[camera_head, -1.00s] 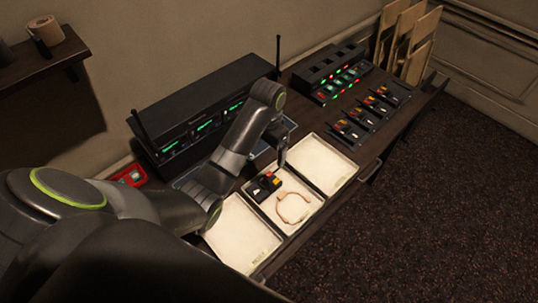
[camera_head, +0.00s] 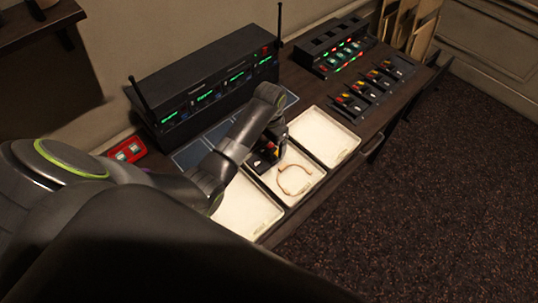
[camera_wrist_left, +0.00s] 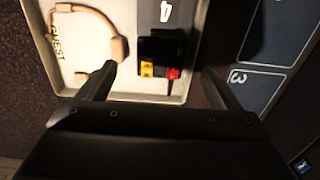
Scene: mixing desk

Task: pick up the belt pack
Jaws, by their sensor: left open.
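The belt pack (camera_head: 262,162) is a small black box with red and yellow parts on one end. It lies in the middle white tray (camera_head: 292,203), beside a beige headset (camera_head: 294,180). My left gripper (camera_head: 273,143) is over the belt pack and hides part of it. In the left wrist view the open fingers (camera_wrist_left: 159,70) stand on either side of the belt pack (camera_wrist_left: 160,50), with gaps to both sides. Its yellow and red parts face the palm, and a grey patch marked 4 shows beyond. My right gripper is not in view.
Empty white trays stand on both sides, one right (camera_head: 325,137) and one left (camera_head: 245,212). Blue numbered pads (camera_head: 192,153) lie behind, before a black receiver rack (camera_head: 205,85). More packs (camera_head: 370,85) and a lit charger (camera_head: 335,45) stand at the back right.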

